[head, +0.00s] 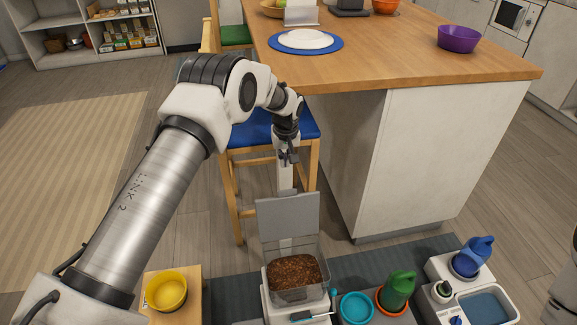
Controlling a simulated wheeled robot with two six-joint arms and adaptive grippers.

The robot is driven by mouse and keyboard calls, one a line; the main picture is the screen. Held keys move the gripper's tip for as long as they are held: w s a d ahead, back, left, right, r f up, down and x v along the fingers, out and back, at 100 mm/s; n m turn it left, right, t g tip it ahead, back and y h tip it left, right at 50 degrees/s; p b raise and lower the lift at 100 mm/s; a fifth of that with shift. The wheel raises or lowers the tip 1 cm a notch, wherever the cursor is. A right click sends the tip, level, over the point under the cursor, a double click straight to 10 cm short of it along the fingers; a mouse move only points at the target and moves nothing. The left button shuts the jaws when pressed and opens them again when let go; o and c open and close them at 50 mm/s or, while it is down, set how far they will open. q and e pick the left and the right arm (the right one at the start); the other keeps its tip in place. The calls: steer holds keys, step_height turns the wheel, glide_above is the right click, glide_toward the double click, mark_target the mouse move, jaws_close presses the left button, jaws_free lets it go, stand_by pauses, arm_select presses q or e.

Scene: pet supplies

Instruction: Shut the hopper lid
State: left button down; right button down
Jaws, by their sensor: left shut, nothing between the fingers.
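The hopper (297,294) is a clear bin full of brown kibble at the bottom middle of the head view. Its grey lid (288,219) stands raised, upright at the bin's far side. My left gripper (288,160) is shut and empty, pointing down above and beyond the lid, apart from it in the picture. A pale upright piece (286,180) shows just below the fingertips.
A yellow bowl (167,291) stands left of the hopper. A teal bowl (356,307), a green container (398,290) and a blue jug (473,256) stand to its right. A wooden-topped counter (400,60) and a blue-seated chair (255,130) are behind the lid.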

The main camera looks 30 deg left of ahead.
arm_select(q)
step_height(320, 180, down, 7)
steer(key=s+d, duration=0.1)
steer(key=s, duration=0.1)
steer(key=shift+d, duration=0.3)
steer(key=shift+f, duration=0.1)
steer(key=shift+s+d, duration=0.1)
steer(key=shift+s, duration=0.05)
